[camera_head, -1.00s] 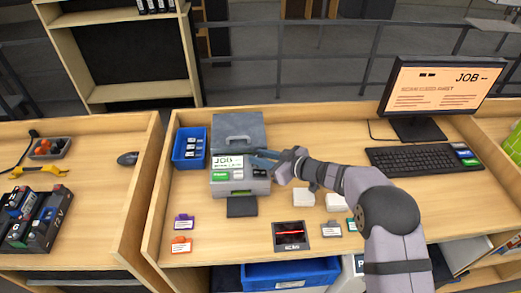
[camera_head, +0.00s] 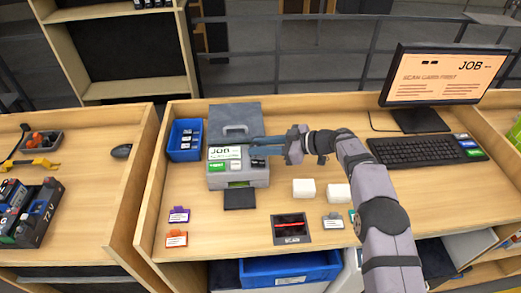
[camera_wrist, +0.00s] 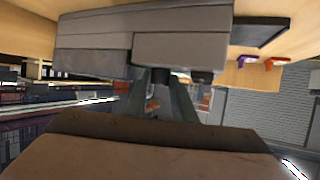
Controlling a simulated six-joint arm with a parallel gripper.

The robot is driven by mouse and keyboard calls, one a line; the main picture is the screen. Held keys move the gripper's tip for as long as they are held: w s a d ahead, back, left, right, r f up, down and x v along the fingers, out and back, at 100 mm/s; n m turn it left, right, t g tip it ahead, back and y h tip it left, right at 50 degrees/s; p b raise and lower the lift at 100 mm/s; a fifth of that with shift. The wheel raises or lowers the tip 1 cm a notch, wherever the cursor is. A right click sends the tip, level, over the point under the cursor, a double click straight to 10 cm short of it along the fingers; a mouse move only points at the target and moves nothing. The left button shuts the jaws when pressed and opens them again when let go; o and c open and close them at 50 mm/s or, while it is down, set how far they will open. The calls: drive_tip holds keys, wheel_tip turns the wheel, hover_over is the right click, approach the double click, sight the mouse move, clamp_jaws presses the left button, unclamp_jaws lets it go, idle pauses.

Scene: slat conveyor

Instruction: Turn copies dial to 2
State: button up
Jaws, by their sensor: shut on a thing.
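The grey label printer (camera_head: 225,182) stands on the desk, with a lit "JOB" screen and a green button on its front. My gripper (camera_head: 257,146) reaches in from the right to the printer's upper right, with its blue-grey fingers level. In the wrist view the printer (camera_wrist: 180,50) fills the top, and my gripper (camera_wrist: 160,80) is shut on a small dark part at its edge, which I take for the copies dial. The dial's marks and setting are hidden by the fingers.
A black tray (camera_head: 240,199) lies before the printer, with a blue bin (camera_head: 186,140) to its left. Purple (camera_head: 179,215) and orange (camera_head: 176,239) cards, white blocks (camera_head: 304,188) and a scan pad (camera_head: 291,230) lie in front. A monitor (camera_head: 440,88) stands right.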

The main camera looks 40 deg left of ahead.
drive_tip(key=shift+r, duration=0.15)
idle(0.4)
drive_tip(key=o, duration=1)
drive_tip(key=shift+o, duration=0.2)
drive_tip(key=shift+d, duration=0.1)
drive_tip(key=shift+w+d+r, duration=0.2)
drive_tip(key=shift+w+d, duration=0.05)
drive_tip(key=shift+d, duration=0.05)
drive_tip(key=p+v, duration=0.4)
drive_tip(key=v, duration=0.3)
drive_tip(key=shift+s+d, duration=0.1)
